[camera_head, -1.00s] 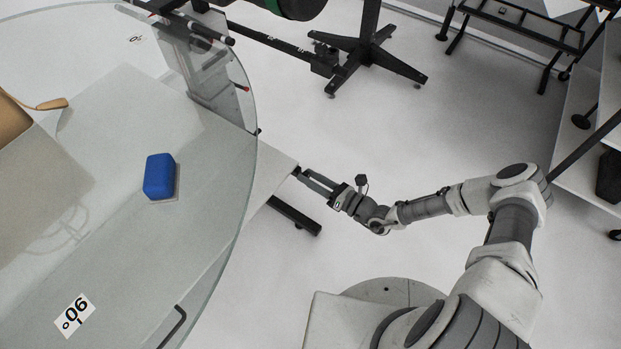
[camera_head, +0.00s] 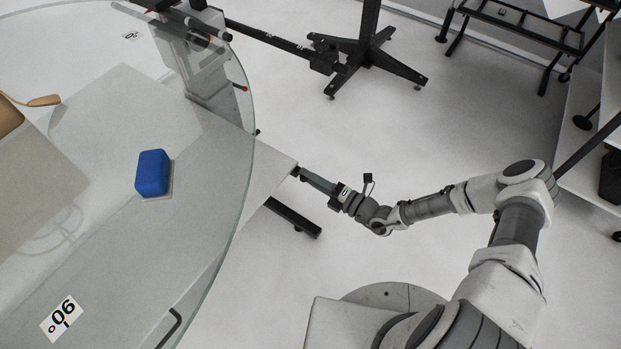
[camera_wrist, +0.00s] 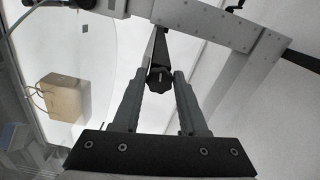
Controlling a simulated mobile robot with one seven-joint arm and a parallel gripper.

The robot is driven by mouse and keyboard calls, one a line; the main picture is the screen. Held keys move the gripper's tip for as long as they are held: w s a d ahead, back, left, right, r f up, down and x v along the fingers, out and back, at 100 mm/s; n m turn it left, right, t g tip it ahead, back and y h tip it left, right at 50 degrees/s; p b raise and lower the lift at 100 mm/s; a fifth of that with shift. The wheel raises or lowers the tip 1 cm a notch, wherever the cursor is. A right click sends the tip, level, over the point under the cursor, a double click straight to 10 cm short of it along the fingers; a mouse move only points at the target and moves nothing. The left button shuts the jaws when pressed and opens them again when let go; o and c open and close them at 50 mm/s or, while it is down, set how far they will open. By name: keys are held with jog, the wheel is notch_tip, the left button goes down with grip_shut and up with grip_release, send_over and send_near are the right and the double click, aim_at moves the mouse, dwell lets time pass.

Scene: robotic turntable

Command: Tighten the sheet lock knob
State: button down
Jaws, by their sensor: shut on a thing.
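The sheet lock knob (camera_wrist: 160,80) is black and lobed, with a pale mark on its face. It sits at the end of a dark bar in the upper middle of the wrist view. My gripper (camera_wrist: 159,75) has one finger on each side of it and is shut on it. In the head view my gripper (camera_head: 304,174) reaches the knob at the right corner of the pale sheet under the glass turntable. The knob is small and mostly hidden there.
The glass turntable (camera_head: 215,225) fills the left, with a blue block (camera_head: 152,172) and a tan bag (camera_wrist: 62,97) on it. A black bar (camera_head: 293,217) lies below the sheet corner. A black stand (camera_head: 370,58) is behind. Open floor surrounds my arm.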

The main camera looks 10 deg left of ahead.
jog(key=shift+m, duration=1)
jog(key=shift+c, duration=2.4)
grip_release()
jog(key=shift+d, duration=0.1)
jog(key=v, duration=1.7)
jog(key=shift+p, duration=0.4)
jog(key=shift+s+d+f, duration=0.1)
jog(key=shift+d, duration=0.05)
